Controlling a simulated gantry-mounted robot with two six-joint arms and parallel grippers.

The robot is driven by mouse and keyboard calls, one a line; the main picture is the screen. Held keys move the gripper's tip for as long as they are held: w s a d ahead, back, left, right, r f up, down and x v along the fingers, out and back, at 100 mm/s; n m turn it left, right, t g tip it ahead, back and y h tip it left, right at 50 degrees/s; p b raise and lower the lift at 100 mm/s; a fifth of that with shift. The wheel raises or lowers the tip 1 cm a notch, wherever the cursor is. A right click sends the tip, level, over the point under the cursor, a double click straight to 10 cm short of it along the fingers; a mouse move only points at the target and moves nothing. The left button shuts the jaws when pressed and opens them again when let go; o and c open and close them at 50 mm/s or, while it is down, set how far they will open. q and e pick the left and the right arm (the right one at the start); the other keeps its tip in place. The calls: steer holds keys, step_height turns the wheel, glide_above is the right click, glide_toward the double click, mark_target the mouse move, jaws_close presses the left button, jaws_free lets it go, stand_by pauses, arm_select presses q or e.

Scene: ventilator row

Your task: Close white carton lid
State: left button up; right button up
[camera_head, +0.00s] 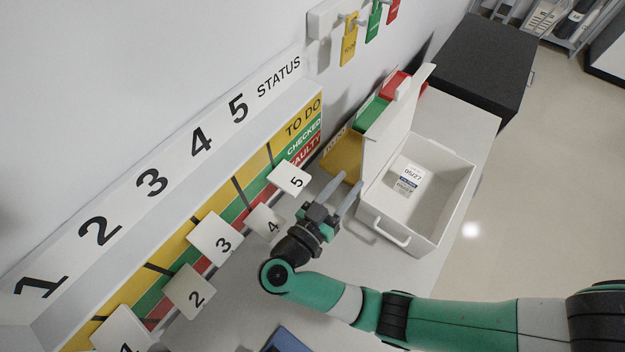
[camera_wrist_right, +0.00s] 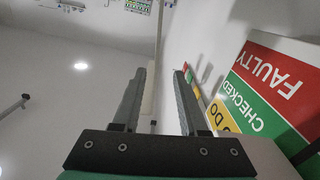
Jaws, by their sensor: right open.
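The white carton (camera_head: 425,205) stands open on the counter in the head view. Its lid (camera_head: 392,120) is raised upright on the wall side. A labelled card lies inside the carton, and a white handle sits on its near side. My right gripper (camera_head: 344,192) is open and empty, just left of the carton, with its fingers pointing up toward the lid's lower left end. In the right wrist view the two fingers (camera_wrist_right: 160,98) are apart with nothing between them. My left gripper is not in view.
Yellow, green and red bins (camera_head: 343,152) stand behind the lid. The status board (camera_head: 290,130) with numbered cards runs along the wall at left. A dark box (camera_head: 485,62) stands beyond the carton. A blue object (camera_head: 288,341) lies at the bottom edge.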

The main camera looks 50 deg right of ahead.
mark_target(375, 152)
steer(key=shift+s+d, duration=0.3)
steer(key=shift+d, duration=0.1)
steer(key=d, duration=0.5)
steer(key=d+p, duration=0.1)
steer(key=d, duration=0.5)
steer(key=shift+w, duration=0.2)
jaws_close()
stand_by(0.6)
jaws_free()
